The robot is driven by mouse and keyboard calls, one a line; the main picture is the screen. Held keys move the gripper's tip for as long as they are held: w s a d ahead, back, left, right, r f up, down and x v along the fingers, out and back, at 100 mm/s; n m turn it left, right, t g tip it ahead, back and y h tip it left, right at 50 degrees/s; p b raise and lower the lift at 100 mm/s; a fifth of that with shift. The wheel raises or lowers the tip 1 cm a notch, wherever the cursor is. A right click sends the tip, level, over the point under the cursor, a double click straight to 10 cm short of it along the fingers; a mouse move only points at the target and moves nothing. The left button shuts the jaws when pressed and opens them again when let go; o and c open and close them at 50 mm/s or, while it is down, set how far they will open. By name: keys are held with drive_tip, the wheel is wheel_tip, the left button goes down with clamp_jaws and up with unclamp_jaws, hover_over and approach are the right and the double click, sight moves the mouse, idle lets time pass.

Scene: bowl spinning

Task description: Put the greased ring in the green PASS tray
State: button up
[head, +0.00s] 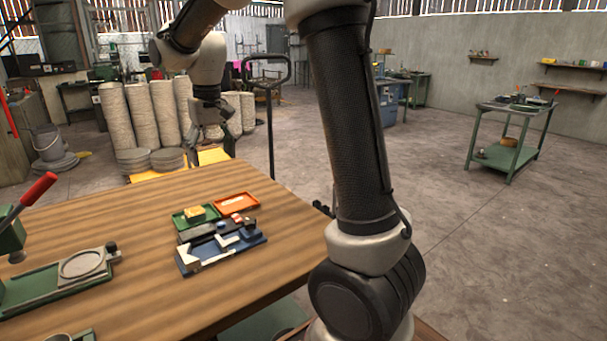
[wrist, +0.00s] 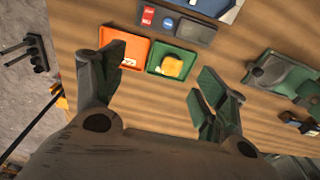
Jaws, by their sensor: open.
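The green tray (head: 180,222) lies on the wooden table, left of the orange tray (head: 237,203). A small yellow lump (head: 195,213) sits in the green tray; I cannot tell whether it is the greased ring. In the wrist view the green tray (wrist: 154,68) holds the same yellow lump (wrist: 173,66), with the orange tray (wrist: 118,44) beside it. My gripper (head: 212,152) is open and empty, raised near the table's far edge. In the wrist view its fingers (wrist: 161,62) are spread apart on either side of the trays, not touching the lump. No other ring is clearly visible.
A dark panel with red and blue labels (wrist: 178,20) and a blue tray with pale parts (head: 225,252) lie close to the trays. A green fixture with a round plate (head: 83,265) and a red-handled press (head: 15,230) stand at left.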

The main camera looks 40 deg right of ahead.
drive_tip(key=s+d+r+t, duration=0.1)
drive_tip(key=s+d+r, duration=0.15)
drive_tip(key=s, duration=0.55)
drive_tip(key=s+d+r+t, duration=0.15)
drive_tip(key=s+d, duration=0.25)
drive_tip(key=s, duration=0.4)
drive_tip(key=s+d+f, duration=0.1)
drive_tip(key=s, duration=0.5)
drive_tip(key=s+d+f, duration=0.1)
drive_tip(key=s+d, duration=0.1)
drive_tip(key=s, duration=0.4)
drive_tip(key=shift+s+f+t, duration=0.25)
drive_tip(key=shift+s+t, duration=0.05)
drive_tip(key=shift+t, duration=0.15)
drive_tip(key=shift+d, duration=0.1)
